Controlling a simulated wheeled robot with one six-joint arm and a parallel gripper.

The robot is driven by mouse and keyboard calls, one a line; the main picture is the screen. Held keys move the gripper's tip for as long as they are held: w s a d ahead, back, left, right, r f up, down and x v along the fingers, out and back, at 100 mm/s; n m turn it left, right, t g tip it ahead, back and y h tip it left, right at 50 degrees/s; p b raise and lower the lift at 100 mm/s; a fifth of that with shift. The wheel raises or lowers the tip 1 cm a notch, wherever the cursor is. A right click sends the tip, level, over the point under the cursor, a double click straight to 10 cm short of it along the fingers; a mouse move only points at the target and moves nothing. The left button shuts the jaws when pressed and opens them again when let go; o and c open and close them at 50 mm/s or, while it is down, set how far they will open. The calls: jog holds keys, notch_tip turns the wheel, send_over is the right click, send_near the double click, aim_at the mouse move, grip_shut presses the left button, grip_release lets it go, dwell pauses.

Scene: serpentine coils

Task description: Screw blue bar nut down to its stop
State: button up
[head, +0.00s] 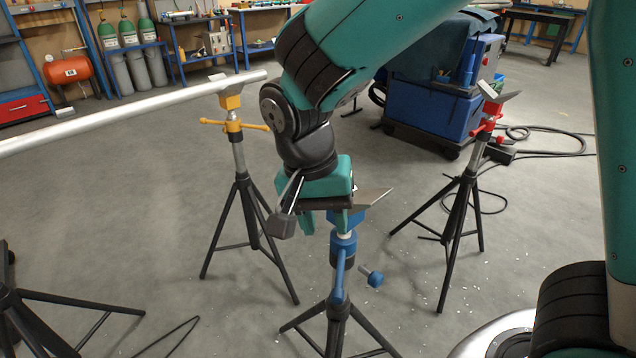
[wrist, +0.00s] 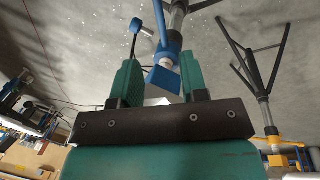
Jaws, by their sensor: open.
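The blue bar nut (head: 343,246) sits on the upper post of the middle tripod stand, below a blue head block (head: 347,218) that carries a tilted metal V plate (head: 372,197). Its bar points toward the camera and down. My gripper (head: 323,229) is above and just left of the nut, fingers pointing down, open and empty. In the wrist view the nut (wrist: 171,54) and its bar (wrist: 160,20) show beyond the open gripper (wrist: 162,52), with the blue block between the fingers in the picture. I cannot tell whether a finger touches the block.
A blue-knobbed side screw (head: 374,279) sticks out right of the post. A yellow stand (head: 233,125) at left bears a long pipe (head: 130,112). A red stand (head: 484,130) is at right, near cables and a blue cart (head: 430,108). Floor between stands is open.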

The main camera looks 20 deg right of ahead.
jog(key=r, duration=0.3)
jog(key=a+r, duration=0.1)
jog(key=r, duration=0.1)
jog(key=shift+w+r, duration=0.2)
jog(key=shift+w, duration=0.1)
